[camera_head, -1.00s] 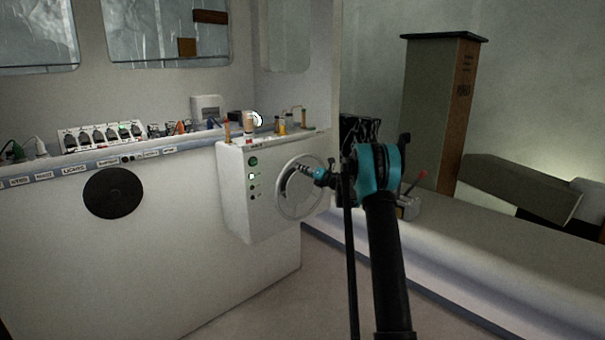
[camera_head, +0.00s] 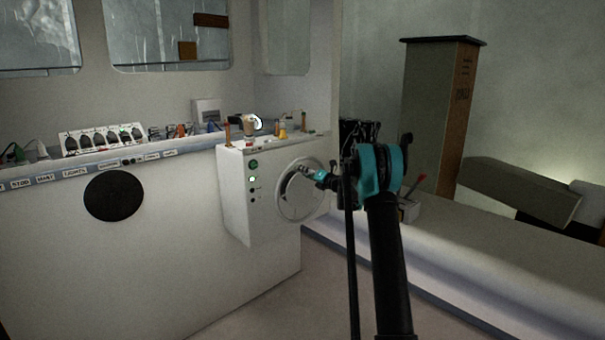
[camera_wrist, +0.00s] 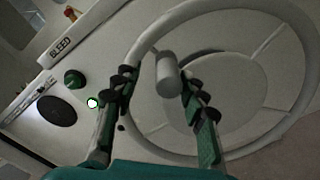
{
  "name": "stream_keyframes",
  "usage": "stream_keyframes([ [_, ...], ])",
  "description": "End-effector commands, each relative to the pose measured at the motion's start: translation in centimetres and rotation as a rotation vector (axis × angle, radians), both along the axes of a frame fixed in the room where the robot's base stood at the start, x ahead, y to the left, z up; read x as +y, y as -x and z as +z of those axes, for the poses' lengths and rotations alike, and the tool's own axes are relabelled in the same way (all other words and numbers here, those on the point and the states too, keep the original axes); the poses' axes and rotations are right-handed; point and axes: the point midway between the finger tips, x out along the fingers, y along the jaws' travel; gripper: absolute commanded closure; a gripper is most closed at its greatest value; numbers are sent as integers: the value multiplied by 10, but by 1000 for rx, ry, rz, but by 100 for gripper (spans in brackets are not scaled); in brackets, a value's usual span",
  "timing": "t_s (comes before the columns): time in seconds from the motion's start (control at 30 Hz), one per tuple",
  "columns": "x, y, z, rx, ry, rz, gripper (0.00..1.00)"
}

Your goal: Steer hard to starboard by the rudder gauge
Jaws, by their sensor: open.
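The steering wheel (camera_head: 288,208) is a pale ring on the front of a white console box (camera_head: 237,200). It fills the right of the wrist view (camera_wrist: 137,62). A grey cylindrical knob (camera_wrist: 168,78) stands out from the wheel's rim. My gripper (camera_wrist: 152,80) is open, with one finger on each side of the knob; I cannot tell whether either touches it. In the head view my gripper (camera_head: 308,172) is at the wheel's upper part. A round green gauge or button (camera_head: 253,164) is on the box's face, with a lit green light (camera_head: 252,179) below. No rudder reading is legible.
A labelled switch panel (camera_head: 100,140) and several small items line the dash at left. A black disc (camera_head: 113,195) is on the dash front. Floor in front is clear.

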Motion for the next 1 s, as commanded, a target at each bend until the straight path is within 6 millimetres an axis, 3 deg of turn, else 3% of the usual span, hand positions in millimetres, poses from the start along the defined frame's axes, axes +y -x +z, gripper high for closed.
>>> stream_keyframes([
  [0.5,-58,74,0,0,0,0,58],
  [0.7,-66,85,0,-1,0,2,58],
  [1.0,-66,86,0,-1,0,2,58],
])
